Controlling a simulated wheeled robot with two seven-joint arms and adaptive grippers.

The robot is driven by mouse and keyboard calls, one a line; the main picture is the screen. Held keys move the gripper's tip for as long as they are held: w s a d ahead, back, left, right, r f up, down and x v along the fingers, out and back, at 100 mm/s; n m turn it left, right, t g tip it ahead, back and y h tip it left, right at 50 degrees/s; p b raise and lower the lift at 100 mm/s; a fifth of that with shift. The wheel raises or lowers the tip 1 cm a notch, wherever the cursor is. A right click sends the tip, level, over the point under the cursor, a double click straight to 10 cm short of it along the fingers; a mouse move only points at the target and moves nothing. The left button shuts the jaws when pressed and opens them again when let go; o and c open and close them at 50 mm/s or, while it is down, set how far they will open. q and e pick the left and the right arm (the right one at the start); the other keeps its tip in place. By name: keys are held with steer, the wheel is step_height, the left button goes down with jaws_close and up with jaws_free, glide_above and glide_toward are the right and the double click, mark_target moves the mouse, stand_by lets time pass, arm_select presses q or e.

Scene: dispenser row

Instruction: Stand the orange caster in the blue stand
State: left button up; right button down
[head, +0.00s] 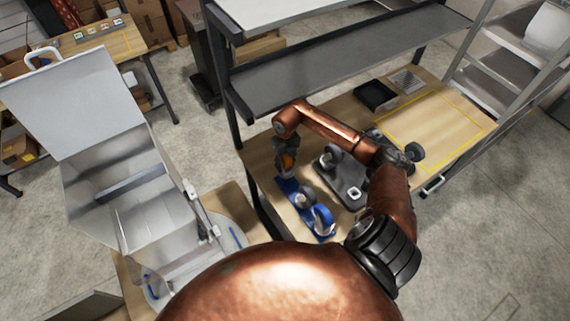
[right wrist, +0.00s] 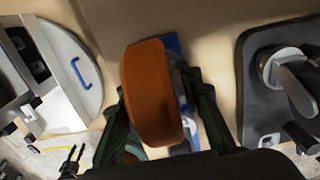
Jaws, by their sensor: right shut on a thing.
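My right gripper (head: 286,165) is shut on the orange caster (head: 288,160) and points down over the far left end of the blue stand (head: 287,185). In the right wrist view the orange wheel (right wrist: 152,90) fills the space between the two dark fingers and covers much of the blue stand (right wrist: 172,43) below. I cannot tell whether the caster touches the stand. A caster with a grey wheel (head: 304,197) and one with a blue wheel (head: 323,219) stand along the blue stand. My left gripper is not in view.
A dark grey board (head: 345,188) with casters on it lies right of the stand. A black tray (head: 375,95) and a yellow-outlined area (head: 435,130) are farther back on the wooden table. A grey shelf (head: 330,75) rises behind. A metal dispenser (head: 115,185) stands at left.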

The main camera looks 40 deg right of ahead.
mark_target(285, 158)
steer(key=shift+f+b, duration=1.5)
steer(key=shift+f, duration=0.3)
stand_by(0.4)
steer(key=c, duration=1.3)
jaws_free()
steer(key=shift+f, duration=0.1)
step_height(285, 158, up, 8)
steer(key=shift+f, duration=0.2)
